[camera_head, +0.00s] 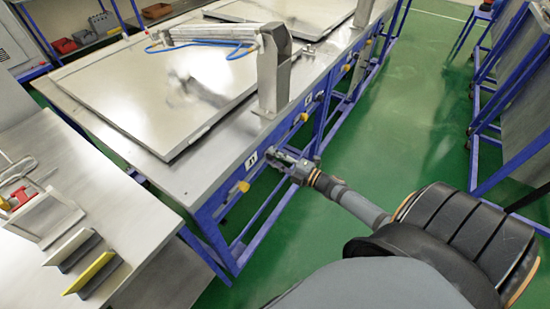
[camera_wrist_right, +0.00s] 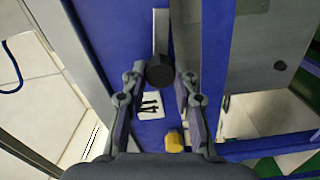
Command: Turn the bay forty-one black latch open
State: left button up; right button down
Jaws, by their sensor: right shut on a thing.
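The black latch (camera_wrist_right: 160,71) shows in the right wrist view as a dark round knob with a grey strip behind it, on the blue frame beside the white 41 label (camera_wrist_right: 150,106). My right gripper (camera_wrist_right: 161,74) has a fingertip on either side of the latch and is shut on it. In the head view my right gripper (camera_head: 280,157) is at the blue front rail, just right of the 41 label (camera_head: 252,160), and hides the latch. My left gripper is not in view.
A yellow knob (camera_head: 243,186) is below the label. A metal lid (camera_head: 150,95) lies on the bench, with a grey upright bracket (camera_head: 272,75) by its right edge. A steel table (camera_head: 130,200) stands at the left. Green floor (camera_head: 420,100) is open to the right.

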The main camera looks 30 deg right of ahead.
jog(key=shift+f+n, duration=0.1)
jog(key=shift+n, duration=0.9)
jog(key=c, duration=1)
grip_release()
jog(key=shift+c, duration=0.2)
jog(key=v, duration=1.2)
